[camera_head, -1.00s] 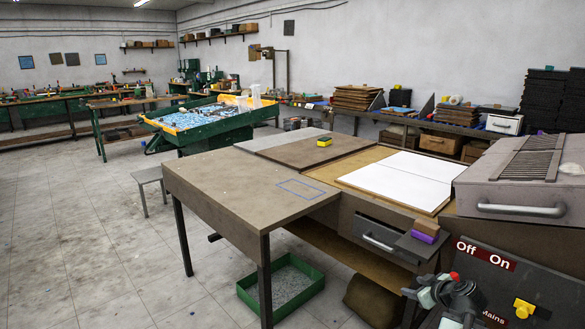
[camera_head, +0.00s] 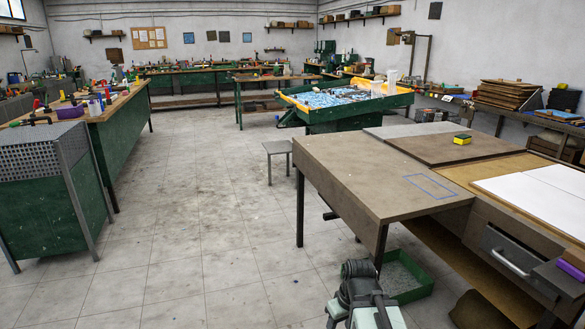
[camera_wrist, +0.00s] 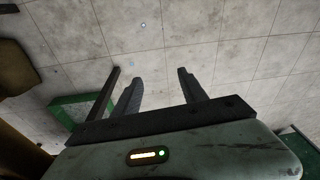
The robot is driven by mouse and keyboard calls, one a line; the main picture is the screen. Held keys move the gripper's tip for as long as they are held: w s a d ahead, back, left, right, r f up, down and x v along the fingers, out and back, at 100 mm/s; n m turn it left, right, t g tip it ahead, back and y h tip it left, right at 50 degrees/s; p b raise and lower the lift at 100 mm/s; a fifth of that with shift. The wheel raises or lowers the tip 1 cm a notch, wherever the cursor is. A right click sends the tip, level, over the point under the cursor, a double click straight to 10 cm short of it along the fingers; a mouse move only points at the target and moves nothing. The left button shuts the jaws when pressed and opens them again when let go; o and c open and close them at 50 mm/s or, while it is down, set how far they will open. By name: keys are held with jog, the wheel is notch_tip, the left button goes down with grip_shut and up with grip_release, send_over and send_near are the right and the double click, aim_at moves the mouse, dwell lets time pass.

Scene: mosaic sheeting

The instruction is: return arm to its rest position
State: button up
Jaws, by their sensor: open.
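My gripper shows in the wrist view (camera_wrist: 160,90), with its two dark fingers spread apart and nothing between them. Bare grey floor tiles lie beyond the fingertips. In the head view, my folded arm (camera_head: 363,293) stands low at the bottom edge, in front of the brown workbench (camera_head: 350,168). Its fingertips cannot be made out there.
A green tray (camera_head: 425,275) lies on the floor under the workbench; it also shows in the wrist view (camera_wrist: 62,113). A yellow sponge-like block (camera_head: 462,139) and white sheets (camera_head: 540,195) are on the bench. A stool (camera_head: 277,149) stands behind. Open floor (camera_head: 190,220) lies left.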

notch_tip(320, 180, up, 22)
jog(key=s+d+m+g+h+p, duration=0.1)
jog(key=s+d+m+p, duration=0.1)
jog(key=p, duration=2)
jog(key=d+m, duration=0.1)
jog(key=m, duration=0.1)
jog(key=shift+s+m, duration=0.4)
jog(key=shift+c, duration=0.3)
